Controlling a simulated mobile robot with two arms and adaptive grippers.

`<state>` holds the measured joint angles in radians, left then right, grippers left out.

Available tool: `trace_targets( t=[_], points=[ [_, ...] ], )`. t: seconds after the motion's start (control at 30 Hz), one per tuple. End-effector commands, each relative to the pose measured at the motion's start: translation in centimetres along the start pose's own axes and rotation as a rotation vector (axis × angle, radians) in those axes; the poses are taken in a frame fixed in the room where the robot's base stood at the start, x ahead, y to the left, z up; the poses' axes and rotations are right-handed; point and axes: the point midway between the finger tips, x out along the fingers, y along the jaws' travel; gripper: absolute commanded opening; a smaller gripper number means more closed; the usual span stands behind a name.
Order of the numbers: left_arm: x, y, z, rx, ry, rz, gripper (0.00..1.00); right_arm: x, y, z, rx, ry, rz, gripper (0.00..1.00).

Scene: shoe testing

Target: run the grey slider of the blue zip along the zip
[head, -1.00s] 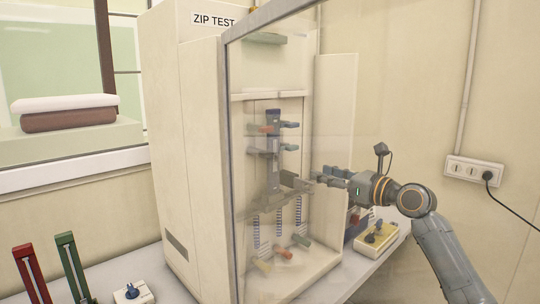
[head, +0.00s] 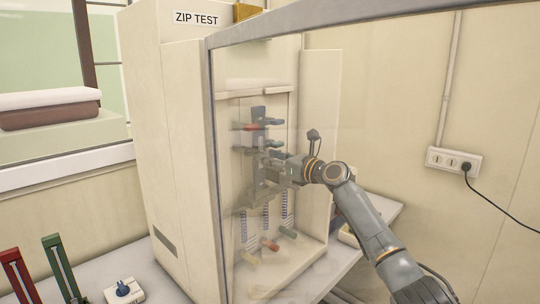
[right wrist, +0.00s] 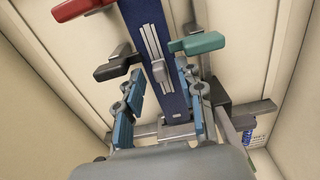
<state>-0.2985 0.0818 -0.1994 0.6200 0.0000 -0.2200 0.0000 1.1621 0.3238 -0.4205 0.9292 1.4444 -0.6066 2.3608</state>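The blue zip (right wrist: 176,98) runs as an upright strip up the middle of the right wrist view, with pale teeth above the slider. The small grey slider (right wrist: 158,72) sits on it at the lower end of those teeth. My right gripper (right wrist: 161,82) is open, its blue-padded fingers on either side of the strip and apart from each other, the tips about level with the slider. In the head view my right gripper (head: 272,168) reaches into the test cabinet in front of the zip (head: 258,113), partly blurred by the glass. My left gripper is not in view.
Red (right wrist: 80,8), teal (right wrist: 197,43) and dark grey (right wrist: 118,66) clamps stick out beside the strip, near my fingers. The ZIP TEST cabinet (head: 168,130) has side walls and a framed glass pane (head: 209,120). Red (head: 17,275) and green (head: 58,268) stands are at lower left.

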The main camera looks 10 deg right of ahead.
Motion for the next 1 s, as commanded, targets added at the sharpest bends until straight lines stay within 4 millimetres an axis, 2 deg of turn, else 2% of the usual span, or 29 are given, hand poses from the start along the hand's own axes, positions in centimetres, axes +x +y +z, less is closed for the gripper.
trace_targets(
  t=[0.37,0.5,0.57,0.83,0.93,1.0],
  points=[
    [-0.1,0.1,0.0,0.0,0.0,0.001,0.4,0.4,0.0,0.0,-0.001,0.0,-0.001,0.38],
    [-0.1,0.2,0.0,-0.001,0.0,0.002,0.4,0.3,0.0,0.0,-0.001,0.0,-0.001,0.09],
    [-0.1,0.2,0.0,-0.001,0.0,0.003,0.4,0.3,0.0,0.0,-0.001,0.0,-0.001,0.0],
    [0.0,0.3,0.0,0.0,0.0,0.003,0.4,0.3,0.0,-0.2,0.0,0.0,-0.001,0.0],
    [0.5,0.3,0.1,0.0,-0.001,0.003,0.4,0.4,0.0,-1.7,0.003,0.002,0.0,0.0],
    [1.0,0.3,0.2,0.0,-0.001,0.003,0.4,0.4,0.1,-3.4,0.006,0.003,0.002,0.0]
  ],
)
